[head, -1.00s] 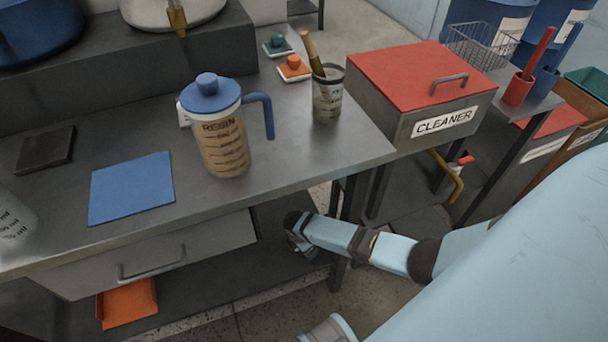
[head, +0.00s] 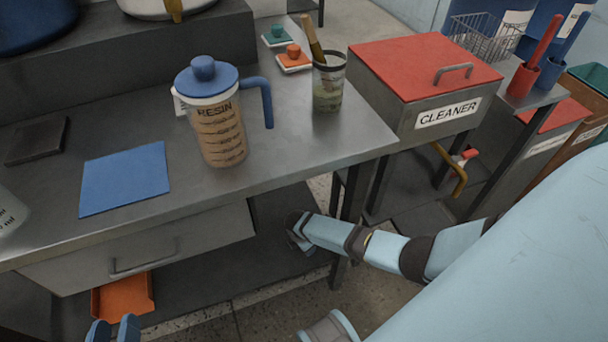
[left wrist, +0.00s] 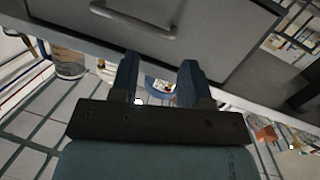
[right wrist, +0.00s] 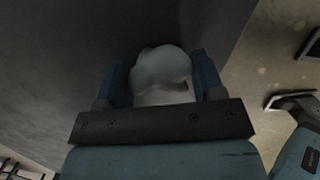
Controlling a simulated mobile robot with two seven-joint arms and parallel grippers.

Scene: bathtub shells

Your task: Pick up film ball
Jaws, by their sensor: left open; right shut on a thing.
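The film ball (right wrist: 162,68) is a pale, whitish, rounded lump in the right wrist view. It sits between the blue fingers of my right gripper (right wrist: 160,80), which is shut on it. In the head view my right arm reaches to the dark lower shelf under the table. The right gripper (head: 299,236) is small and dark there, and the ball cannot be made out. My left gripper (head: 113,328) shows its blue fingertips at the bottom edge of the head view, below the drawer. In the left wrist view the left gripper (left wrist: 158,82) is open and empty.
A steel table (head: 290,150) carries a resin jug (head: 220,135), a blue sheet (head: 125,178) and a cup with a brush (head: 327,85). A drawer (head: 140,247) hangs beneath, above an orange tray (head: 123,295). A red-lidded cleaner box (head: 430,80) stands right.

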